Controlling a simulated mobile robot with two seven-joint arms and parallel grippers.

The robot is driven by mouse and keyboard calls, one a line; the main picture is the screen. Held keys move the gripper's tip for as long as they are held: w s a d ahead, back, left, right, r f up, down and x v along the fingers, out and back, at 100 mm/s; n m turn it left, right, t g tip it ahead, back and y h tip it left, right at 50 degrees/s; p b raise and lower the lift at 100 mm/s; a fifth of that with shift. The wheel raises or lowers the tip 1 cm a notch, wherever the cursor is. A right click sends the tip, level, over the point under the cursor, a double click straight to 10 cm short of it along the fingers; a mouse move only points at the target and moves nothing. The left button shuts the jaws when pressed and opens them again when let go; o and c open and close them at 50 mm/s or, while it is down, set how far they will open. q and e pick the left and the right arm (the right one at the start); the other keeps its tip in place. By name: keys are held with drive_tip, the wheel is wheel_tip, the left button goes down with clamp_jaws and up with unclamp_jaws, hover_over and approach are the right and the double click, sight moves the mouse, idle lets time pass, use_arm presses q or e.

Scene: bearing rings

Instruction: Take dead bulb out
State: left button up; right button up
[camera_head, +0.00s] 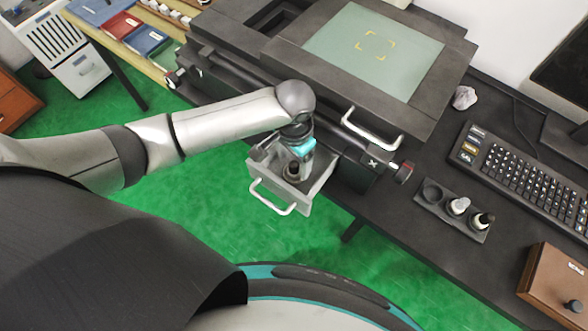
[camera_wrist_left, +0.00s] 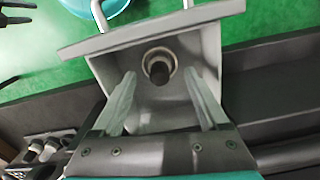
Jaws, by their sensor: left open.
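The dead bulb (camera_wrist_left: 158,70) is a dark round cap in a pale ring socket, standing in an open grey metal drawer (camera_head: 318,183). The drawer, with a bar handle at its front, projects from the dark machine; it fills the middle of the left wrist view (camera_wrist_left: 110,72). My left gripper (camera_head: 295,163) points down into the drawer. In the left wrist view its two fingers (camera_wrist_left: 160,84) are open, one on each side of the bulb with gaps between. In the head view the bulb (camera_head: 292,172) shows just below the gripper.
A dark holder (camera_head: 451,221) on the black table has an empty round place at its left and two bulbs, one white and one dark-topped. A keyboard (camera_head: 520,170) and brown box (camera_head: 556,285) are at the right. A machine handle (camera_head: 372,132) is close to the drawer.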

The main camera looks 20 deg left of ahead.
use_arm(q)
wheel_tip(320, 180, down, 3)
drive_tip(key=shift+r, duration=0.2)
clamp_jaws()
idle(0.6)
